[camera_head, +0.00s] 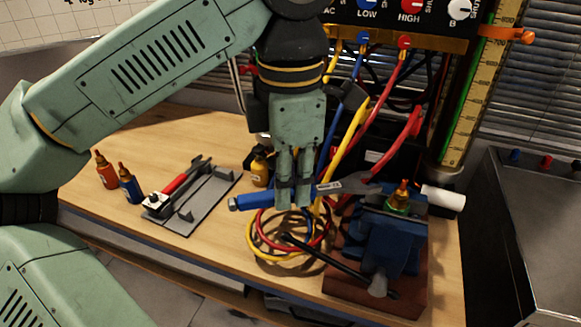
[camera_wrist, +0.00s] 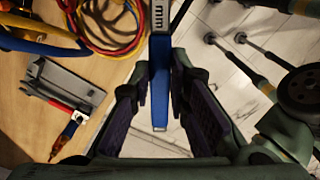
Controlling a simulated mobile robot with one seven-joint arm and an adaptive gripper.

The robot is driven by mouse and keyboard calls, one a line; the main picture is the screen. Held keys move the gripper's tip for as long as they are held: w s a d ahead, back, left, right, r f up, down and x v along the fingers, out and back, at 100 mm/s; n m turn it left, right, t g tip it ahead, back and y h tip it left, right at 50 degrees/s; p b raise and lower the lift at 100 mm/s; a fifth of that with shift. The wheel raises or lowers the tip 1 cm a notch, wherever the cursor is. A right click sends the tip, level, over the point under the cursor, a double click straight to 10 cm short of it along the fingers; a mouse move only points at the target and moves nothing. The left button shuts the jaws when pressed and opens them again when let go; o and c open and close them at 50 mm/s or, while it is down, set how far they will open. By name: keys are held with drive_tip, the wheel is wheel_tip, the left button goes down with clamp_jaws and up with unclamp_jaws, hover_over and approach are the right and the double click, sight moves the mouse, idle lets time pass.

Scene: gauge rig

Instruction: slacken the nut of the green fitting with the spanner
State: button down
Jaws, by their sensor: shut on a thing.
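The spanner has a blue handle (camera_head: 262,199) and a steel shaft (camera_head: 345,186). My gripper (camera_head: 293,196) points down and is shut on the handle near the shaft. The spanner lies about level, its steel end pointing right toward the green fitting (camera_head: 398,207). The fitting stands upright with a brass-coloured top in a blue vise (camera_head: 385,245). I cannot tell whether the spanner's jaw touches the nut. In the wrist view the blue handle (camera_wrist: 160,95) runs between the fingers of my gripper (camera_wrist: 160,68); the fitting is out of that view.
The vise sits on a brown block (camera_head: 345,285) at the bench's right. A white cylinder (camera_head: 443,198) lies behind it. Coiled hoses (camera_head: 265,245) lie below the spanner. A grey holder (camera_head: 205,203) with a red-handled tool (camera_head: 180,180) and small bottles (camera_head: 106,171) stand left.

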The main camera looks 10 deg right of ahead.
sight(332, 186)
drive_tip(key=shift+s+r+p, duration=0.1)
drive_tip(key=shift+r+p, duration=0.2)
drive_tip(key=shift+p, duration=0.35)
drive_tip(key=shift+f, duration=0.25)
drive_tip(key=shift+d+f, duration=0.1)
drive_tip(key=shift+d+f+b, duration=0.35)
drive_tip(key=shift+f+b, duration=0.45)
drive_tip(key=shift+f, duration=0.05)
drive_tip(key=shift+d+f+b, duration=0.35)
drive_tip(key=shift+f+b, duration=0.4)
drive_tip(key=shift+f, duration=0.05)
drive_tip(key=shift+d, duration=0.15)
drive_tip(key=shift+d, duration=2.05)
